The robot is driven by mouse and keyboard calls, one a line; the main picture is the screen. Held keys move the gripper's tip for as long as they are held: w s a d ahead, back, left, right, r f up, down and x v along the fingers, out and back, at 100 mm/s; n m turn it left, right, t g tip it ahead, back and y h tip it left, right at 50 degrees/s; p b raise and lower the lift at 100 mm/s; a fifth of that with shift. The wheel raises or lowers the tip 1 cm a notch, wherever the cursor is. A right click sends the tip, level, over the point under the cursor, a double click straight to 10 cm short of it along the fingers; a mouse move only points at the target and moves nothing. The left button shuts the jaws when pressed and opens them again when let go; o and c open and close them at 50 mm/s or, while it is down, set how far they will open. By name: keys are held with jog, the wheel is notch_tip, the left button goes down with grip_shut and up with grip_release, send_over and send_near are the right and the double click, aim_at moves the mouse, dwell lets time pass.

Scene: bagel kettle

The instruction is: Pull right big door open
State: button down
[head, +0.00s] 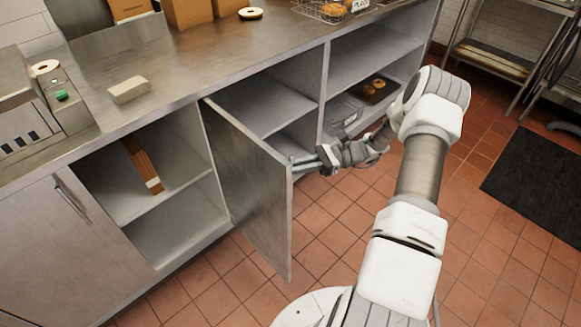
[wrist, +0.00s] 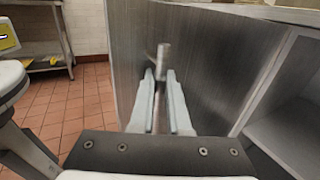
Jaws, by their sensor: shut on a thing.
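The right big door (head: 245,190) stands swung well out from the cabinet front, hinged on the divider at its right. In the head view I see its plain inner face. Its outer face (wrist: 205,55) fills the middle of the wrist view. My gripper (head: 322,158) is on the outer side, near the door's free edge. In the wrist view the two fingers (wrist: 160,85) are shut on the upright metal handle (wrist: 163,58). The handle is hidden behind the door in the head view.
The opened compartment (head: 145,175) has a shelf with a brown item. The left big door (head: 75,240) is closed. Open shelves (head: 265,105) lie right of the divider. A steel counter (head: 195,60) runs above. A dark mat (head: 535,185) lies on the tiled floor.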

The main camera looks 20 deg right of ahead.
jog(key=shift+s+f, duration=0.1)
jog(key=shift+s, duration=0.05)
jog(key=c, duration=0.9)
grip_release()
jog(key=shift+d, duration=0.15)
jog(key=s+d, duration=0.1)
jog(key=d, duration=1.6)
jog(key=shift+d, duration=0.1)
